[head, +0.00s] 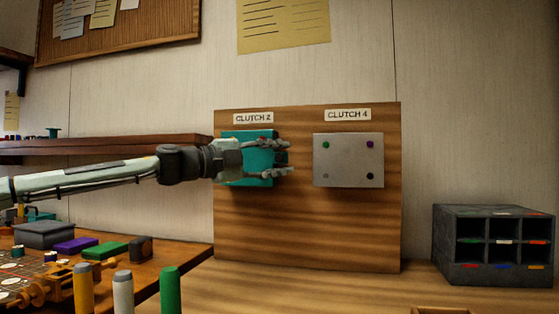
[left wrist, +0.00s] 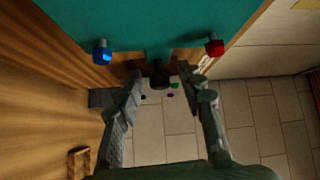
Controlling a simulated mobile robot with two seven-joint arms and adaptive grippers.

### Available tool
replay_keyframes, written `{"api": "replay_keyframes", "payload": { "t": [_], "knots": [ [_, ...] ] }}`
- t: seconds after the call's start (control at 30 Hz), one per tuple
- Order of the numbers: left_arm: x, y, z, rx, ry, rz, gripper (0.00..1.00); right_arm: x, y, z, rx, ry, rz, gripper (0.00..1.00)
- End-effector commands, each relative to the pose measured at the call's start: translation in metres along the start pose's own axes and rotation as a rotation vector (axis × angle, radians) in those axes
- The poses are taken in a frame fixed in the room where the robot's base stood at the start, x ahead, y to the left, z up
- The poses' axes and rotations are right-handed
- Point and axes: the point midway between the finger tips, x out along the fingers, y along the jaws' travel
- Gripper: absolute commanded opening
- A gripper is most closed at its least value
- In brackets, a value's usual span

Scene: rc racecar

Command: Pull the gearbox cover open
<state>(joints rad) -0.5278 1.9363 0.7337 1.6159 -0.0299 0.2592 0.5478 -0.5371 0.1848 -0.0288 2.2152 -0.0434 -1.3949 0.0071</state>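The teal cover (head: 239,144) is on the upright wooden panel under the label CLUTCH 2, partly hidden by my left gripper (head: 289,158). In the left wrist view the teal surface (left wrist: 150,22) fills the top, with a blue knob (left wrist: 102,51) and a red knob (left wrist: 214,47). A dark handle-like piece (left wrist: 159,76) sticks out from its edge. My left gripper (left wrist: 163,78) has its fingers spread, one on each side of this piece, with gaps visible. I cannot tell whether either finger touches it. The cover looks closed. My right gripper is not in view.
A grey plate (head: 348,170) with coloured dots is under CLUTCH 4, right of the gripper, on the wooden panel (head: 320,235). A dark cubby box (head: 448,246) stands at right. Left are a shelf (head: 100,148), coloured blocks and upright pegs (head: 170,290).

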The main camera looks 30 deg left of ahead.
Motion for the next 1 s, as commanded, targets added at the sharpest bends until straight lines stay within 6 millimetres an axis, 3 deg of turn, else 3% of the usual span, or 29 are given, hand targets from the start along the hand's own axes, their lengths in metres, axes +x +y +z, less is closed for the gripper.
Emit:
{"api": "replay_keyframes", "payload": {
  "t": [0.3, 0.6, 1.0],
  "knots": [
    [0.002, -0.0001, -0.0001, 0.0, 0.0, 0.0, 0.38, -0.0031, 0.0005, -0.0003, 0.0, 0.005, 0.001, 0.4],
    [0.0019, 0.0004, -0.0001, -0.001, 0.0, 0.001, 0.01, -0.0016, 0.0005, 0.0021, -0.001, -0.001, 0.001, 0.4],
    [0.0017, 0.0025, 0.0, -0.002, 0.005, 0.004, 0.0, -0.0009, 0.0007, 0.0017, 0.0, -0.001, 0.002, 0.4]
  ]
}}
